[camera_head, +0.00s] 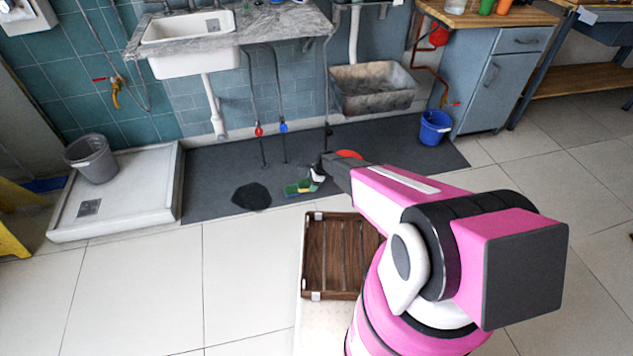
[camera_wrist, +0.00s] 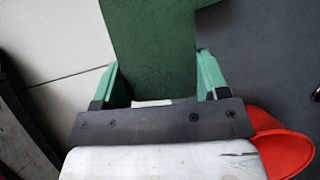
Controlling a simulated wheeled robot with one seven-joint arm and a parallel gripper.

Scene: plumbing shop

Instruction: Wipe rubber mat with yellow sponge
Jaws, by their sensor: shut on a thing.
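The rubber mat (camera_head: 215,165) is a dark grey sheet on the floor under the sinks. A black, irregular stain (camera_head: 251,196) lies on it near its front edge. My gripper (camera_head: 311,180) is over the mat, to the right of the stain. I cannot tell whether the sponge touches the mat. The stain does not clearly show in the wrist view.
A red round object (camera_head: 348,154) sits behind my arm; a red object also shows in the wrist view (camera_wrist: 285,148). A brown slatted crate (camera_head: 312,255) stands in front of the mat. A shower tray (camera_head: 130,190) with a grey bucket (camera_head: 92,158) is left. A blue bucket (camera_head: 435,128) stands right.

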